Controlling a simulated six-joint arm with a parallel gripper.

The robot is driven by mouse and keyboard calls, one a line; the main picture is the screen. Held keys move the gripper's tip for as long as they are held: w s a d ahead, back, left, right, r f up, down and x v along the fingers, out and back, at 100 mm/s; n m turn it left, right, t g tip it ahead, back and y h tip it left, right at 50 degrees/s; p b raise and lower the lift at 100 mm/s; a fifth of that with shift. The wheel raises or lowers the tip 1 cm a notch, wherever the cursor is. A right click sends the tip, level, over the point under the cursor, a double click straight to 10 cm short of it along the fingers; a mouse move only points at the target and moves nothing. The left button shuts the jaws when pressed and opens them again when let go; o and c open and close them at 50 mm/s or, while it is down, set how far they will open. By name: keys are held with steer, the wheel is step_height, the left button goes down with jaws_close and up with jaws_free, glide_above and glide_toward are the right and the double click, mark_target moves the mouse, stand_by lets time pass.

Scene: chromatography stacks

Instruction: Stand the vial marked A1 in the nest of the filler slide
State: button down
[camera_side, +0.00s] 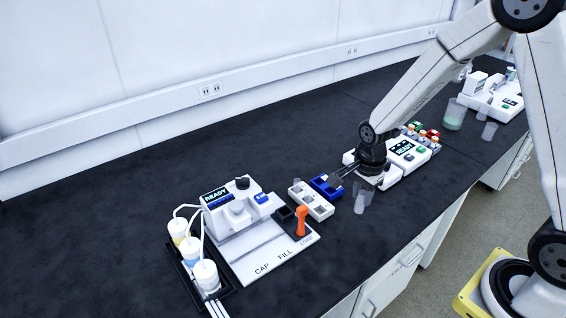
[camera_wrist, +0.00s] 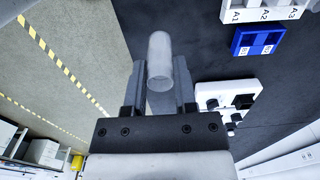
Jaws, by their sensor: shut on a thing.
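My gripper (camera_wrist: 159,75) is shut on a clear, round-ended vial (camera_wrist: 160,55) in the wrist view; no mark can be read on it. In the side view my gripper (camera_side: 338,180) is over the bench beside the racks. A clear vial shape (camera_side: 360,202) shows just below it; I cannot tell whether it is the held one. The filler slide (camera_side: 270,262), marked CAP, FILL and LOAD, lies at the front of the filler station (camera_side: 235,208). An orange handle (camera_side: 301,220) stands at its right end, next to a dark block (camera_side: 284,214) that may be the nest.
A white rack (camera_side: 318,206), labelled A1, A2 and A3 in the wrist view (camera_wrist: 262,14), and a blue block (camera_side: 326,187) lie between gripper and filler. Several white bottles (camera_side: 205,274) with tubes stand left. A white device (camera_side: 402,152) is behind my gripper.

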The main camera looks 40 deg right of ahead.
mark_target(362, 192)
steer(key=shift+r, duration=1.95)
steer(key=w+a, duration=0.5)
steer(key=w, duration=0.4)
steer(key=w+a, duration=0.4)
steer(key=w, duration=0.6)
step_height(362, 192, down, 9)
steer(key=shift+s, duration=0.25)
steer(key=shift+f, duration=0.15)
steer(key=shift+f, duration=1.95)
steer(key=shift+f, duration=1.4)
steer(key=shift+c, duration=1.6)
jaws_free()
